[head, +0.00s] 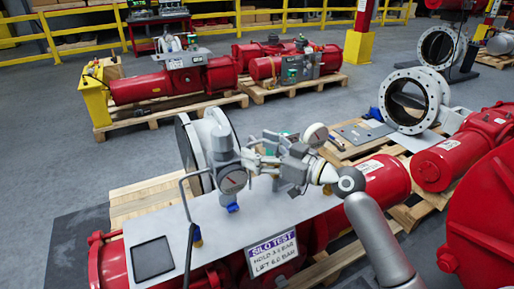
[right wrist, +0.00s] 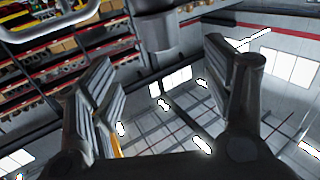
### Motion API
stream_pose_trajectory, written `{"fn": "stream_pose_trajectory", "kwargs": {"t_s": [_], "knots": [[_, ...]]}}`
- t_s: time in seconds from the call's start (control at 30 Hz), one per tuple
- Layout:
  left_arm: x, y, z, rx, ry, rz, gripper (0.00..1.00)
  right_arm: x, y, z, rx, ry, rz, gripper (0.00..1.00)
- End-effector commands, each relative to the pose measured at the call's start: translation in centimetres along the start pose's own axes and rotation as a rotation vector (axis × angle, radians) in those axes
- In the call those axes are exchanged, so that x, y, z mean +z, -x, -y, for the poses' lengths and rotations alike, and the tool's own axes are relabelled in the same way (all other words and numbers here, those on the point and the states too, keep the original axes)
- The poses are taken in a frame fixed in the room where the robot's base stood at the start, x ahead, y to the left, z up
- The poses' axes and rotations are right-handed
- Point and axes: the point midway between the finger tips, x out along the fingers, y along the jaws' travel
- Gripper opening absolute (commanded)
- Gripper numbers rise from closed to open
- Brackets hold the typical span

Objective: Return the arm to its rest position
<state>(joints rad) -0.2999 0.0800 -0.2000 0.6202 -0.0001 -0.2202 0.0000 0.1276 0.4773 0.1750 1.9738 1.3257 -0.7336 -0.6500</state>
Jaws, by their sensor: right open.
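My right arm (head: 375,235) reaches in from the lower right of the head view. My right gripper (head: 262,159) is open above the grey plate (head: 265,205), close to the pipework with a gauge (head: 233,180). I cannot tell in the head view whether it touches that pipework. In the right wrist view the two ridged fingers of the gripper (right wrist: 160,88) stand wide apart. A dark cylindrical part (right wrist: 155,25) shows beyond them at the top, and nothing is clamped between them. My left gripper is not in view.
A second gauge (head: 315,134) stands just behind my right gripper. A sign (head: 272,252) and a dark tablet (head: 152,259) are on the plate's near side. Red actuators (head: 430,165) crowd the right. Open grey floor (head: 60,160) lies at the left.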

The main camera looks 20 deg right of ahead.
Motion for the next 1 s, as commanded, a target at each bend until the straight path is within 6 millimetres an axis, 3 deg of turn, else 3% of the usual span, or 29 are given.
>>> {"fn": "stream_pose_trajectory", "kwargs": {"t_s": [0.27, 0.37, 0.47, 0.6, 0.7, 0.8, 1.0], "knots": [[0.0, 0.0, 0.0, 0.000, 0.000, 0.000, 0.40, 0.8, 0.0, 0.5, -0.005, -0.002, 0.019, 0.73], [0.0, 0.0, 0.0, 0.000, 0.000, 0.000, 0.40, 3.5, 0.1, 2.3, -0.021, -0.008, 0.094, 0.73], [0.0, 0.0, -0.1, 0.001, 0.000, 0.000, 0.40, 8.5, 1.0, 5.6, -0.043, -0.020, 0.237, 0.73], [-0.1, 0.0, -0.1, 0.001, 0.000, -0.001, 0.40, 16.1, 4.0, 10.6, -0.046, -0.045, 0.485, 0.73], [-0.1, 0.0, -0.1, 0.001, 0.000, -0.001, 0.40, 20.5, 7.1, 13.7, -0.020, -0.068, 0.656, 0.73], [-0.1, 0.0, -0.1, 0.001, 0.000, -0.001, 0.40, 23.8, 10.7, 16.2, 0.030, -0.096, 0.815, 0.73], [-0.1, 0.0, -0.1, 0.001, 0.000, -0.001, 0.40, 27.1, 17.2, 19.3, 0.161, -0.148, 1.050, 0.73]]}}
